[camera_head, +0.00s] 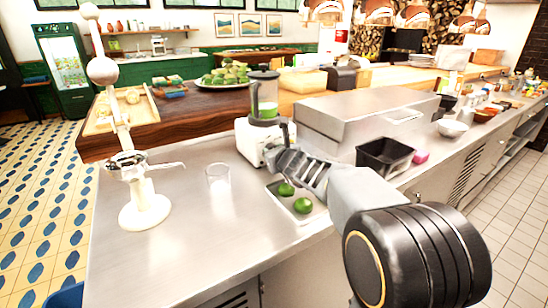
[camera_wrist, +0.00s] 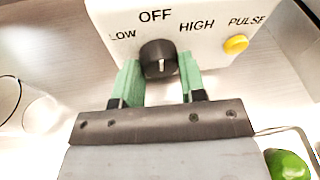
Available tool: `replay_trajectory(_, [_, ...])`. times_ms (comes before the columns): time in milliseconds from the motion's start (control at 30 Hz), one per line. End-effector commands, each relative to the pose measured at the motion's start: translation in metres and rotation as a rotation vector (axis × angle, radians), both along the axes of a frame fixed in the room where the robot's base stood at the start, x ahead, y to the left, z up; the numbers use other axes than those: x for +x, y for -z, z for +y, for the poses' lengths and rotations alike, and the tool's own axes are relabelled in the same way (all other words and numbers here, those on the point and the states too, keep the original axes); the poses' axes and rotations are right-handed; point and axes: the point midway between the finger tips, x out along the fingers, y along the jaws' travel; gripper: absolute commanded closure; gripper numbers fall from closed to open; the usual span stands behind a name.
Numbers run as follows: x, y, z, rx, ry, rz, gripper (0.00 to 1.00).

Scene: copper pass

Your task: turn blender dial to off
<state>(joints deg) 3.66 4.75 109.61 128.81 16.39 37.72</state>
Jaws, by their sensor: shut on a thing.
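The blender (camera_head: 264,140) stands on the steel counter, with a white base and a clear jar (camera_head: 265,95) holding something green. The wrist view shows the front of its base (camera_wrist: 205,22), printed LOW, OFF, HIGH and PULSE. The black dial (camera_wrist: 158,56) sits below OFF, with a short white mark on its lower front face; I cannot tell which label it is set to. A yellow button (camera_wrist: 236,44) is below PULSE. My gripper (camera_wrist: 161,72) is shut on the dial, one green finger on each side. In the head view my gripper (camera_head: 276,158) reaches the front of the base.
A clear glass (camera_head: 218,180) stands left of my gripper. A tray (camera_head: 318,213) with two limes (camera_head: 286,190) lies close beside my arm. A white juicer (camera_head: 145,205) stands at the left. A black bin (camera_head: 385,155) and a steel housing (camera_head: 360,112) are to the right.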

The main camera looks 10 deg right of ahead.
Motion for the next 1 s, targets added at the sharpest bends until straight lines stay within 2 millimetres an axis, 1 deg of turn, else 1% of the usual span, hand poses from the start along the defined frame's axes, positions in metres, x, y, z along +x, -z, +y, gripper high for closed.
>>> replay_trajectory(300, [0.0,0.001,-0.001,-0.001,0.004,0.003,0.86])
replay_trajectory(333, [0.0,0.001,-0.001,-0.001,0.004,0.003,0.61])
replay_trajectory(500, [0.0,0.001,-0.001,-0.001,0.002,0.003,0.45])
replay_trajectory(600, [0.0,0.0,-0.001,-0.001,0.001,0.002,0.37])
replay_trajectory(867, [-0.002,-0.001,0.0,0.0,0.001,0.0,0.37])
replay_trajectory(967, [-0.01,-0.004,-0.002,-0.001,0.001,0.0,0.37])
replay_trajectory(1000, [-0.015,-0.006,-0.003,-0.002,0.0,-0.002,0.37])
